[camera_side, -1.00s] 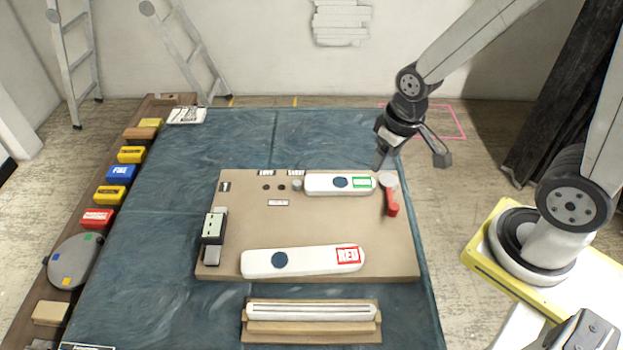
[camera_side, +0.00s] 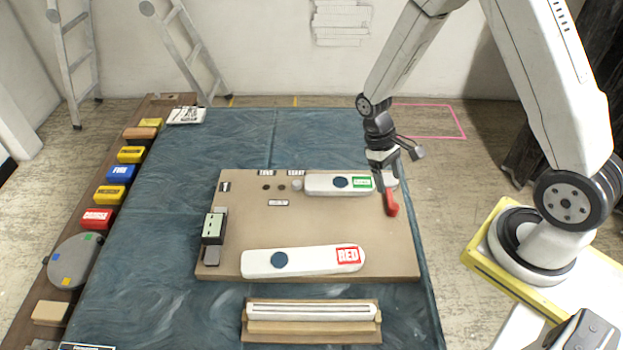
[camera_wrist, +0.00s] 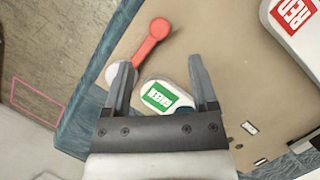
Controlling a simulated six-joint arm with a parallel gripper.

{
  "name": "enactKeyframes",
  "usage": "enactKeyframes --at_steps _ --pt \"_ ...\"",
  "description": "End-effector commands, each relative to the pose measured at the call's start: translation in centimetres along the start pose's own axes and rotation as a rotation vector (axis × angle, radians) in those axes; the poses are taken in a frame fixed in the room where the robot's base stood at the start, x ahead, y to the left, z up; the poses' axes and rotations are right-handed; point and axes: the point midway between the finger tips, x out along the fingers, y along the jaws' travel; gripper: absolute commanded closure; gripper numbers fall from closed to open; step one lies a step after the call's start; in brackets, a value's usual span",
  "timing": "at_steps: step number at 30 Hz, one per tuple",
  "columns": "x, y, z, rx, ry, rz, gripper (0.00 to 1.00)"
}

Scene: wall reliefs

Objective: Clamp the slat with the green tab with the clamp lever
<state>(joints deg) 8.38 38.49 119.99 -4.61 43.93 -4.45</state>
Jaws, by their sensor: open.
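The white slat with the green tab (camera_side: 325,184) lies along the back of the tan board. Its green-tab end also shows in the wrist view (camera_wrist: 166,97), between my fingers in the picture. The clamp lever (camera_side: 391,203) has a red arm and a pale round pivot, just right of that slat's end. In the wrist view the red lever (camera_wrist: 148,43) points away from the slat. My gripper (camera_side: 381,182) is over the slat's right end and the lever pivot; its fingers (camera_wrist: 160,75) are open and empty. The left finger overlaps the pivot in the picture; contact cannot be told.
A white slat with a red tab (camera_side: 303,261) lies at the front of the tan board (camera_side: 390,255). A grey-green block (camera_side: 213,228) stands at the board's left edge. A wooden holder with a white slat (camera_side: 312,325) lies in front. Colored boxes line the left.

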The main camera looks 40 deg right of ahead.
Motion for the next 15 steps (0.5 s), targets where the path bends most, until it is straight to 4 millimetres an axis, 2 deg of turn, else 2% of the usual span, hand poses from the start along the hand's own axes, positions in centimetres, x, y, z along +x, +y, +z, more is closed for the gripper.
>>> enactKeyframes --at_steps 8,15 --pt "0.3 0.0 0.0 0.0 -0.002 0.0 0.25" --pt "2.1 0.0 0.0 0.0 -0.002 0.0 0.25"
